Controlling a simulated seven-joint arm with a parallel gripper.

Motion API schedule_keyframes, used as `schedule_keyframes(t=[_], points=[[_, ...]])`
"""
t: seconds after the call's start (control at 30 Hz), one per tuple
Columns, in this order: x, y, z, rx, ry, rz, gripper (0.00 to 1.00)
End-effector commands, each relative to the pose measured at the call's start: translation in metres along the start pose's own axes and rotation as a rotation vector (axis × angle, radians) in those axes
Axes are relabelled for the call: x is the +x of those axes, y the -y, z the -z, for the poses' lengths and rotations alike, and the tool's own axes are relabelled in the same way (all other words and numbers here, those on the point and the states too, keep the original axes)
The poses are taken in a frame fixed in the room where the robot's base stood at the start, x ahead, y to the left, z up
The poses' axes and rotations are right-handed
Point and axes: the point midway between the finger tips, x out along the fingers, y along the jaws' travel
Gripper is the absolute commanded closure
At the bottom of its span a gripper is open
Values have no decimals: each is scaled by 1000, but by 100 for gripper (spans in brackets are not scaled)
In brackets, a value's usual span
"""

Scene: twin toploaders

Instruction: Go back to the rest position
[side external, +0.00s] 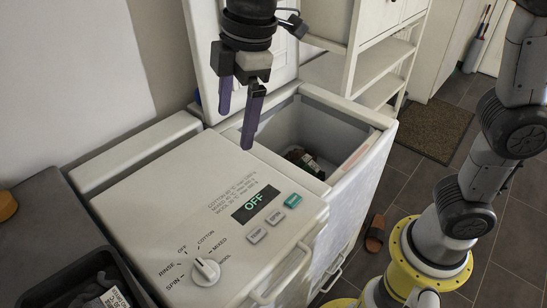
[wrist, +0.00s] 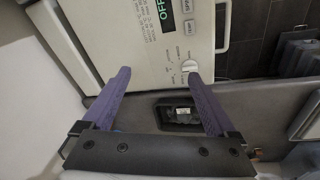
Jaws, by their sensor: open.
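My gripper (side external: 238,112) hangs above the left washer's back edge, near the open tub, with its purple fingers apart and nothing between them. In the wrist view my gripper (wrist: 162,88) also shows open and empty, over the washer. The left washer (side external: 150,210) has its lid closed, a display reading OFF and a knob (side external: 206,271). The washer also shows in the wrist view (wrist: 150,50). The right washer (side external: 365,160) has its lid (side external: 205,70) raised behind my gripper. Dark items (side external: 304,160) lie at the bottom of its open tub.
A dark tray (side external: 75,285) with items in it sits on a grey counter (side external: 45,235) at the lower left. A white shelf unit (side external: 365,60) stands behind the washers. A brown slipper (side external: 375,233) and a doormat (side external: 435,128) lie on the tiled floor.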

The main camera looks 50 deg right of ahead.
Motion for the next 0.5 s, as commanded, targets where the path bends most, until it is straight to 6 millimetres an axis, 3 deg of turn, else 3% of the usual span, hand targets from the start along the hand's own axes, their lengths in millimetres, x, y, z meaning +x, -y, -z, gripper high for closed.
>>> schedule_keyframes(t=[0.03, 0.23, 0.37, 0.5], points=[[-16, -4, -30, 77, -17, -31, 7], [-47, 10, -125, 381, -74, -139, 7], [-50, 35, -179, 597, -113, -211, 7], [-36, 72, -225, 841, -156, -277, 7]])
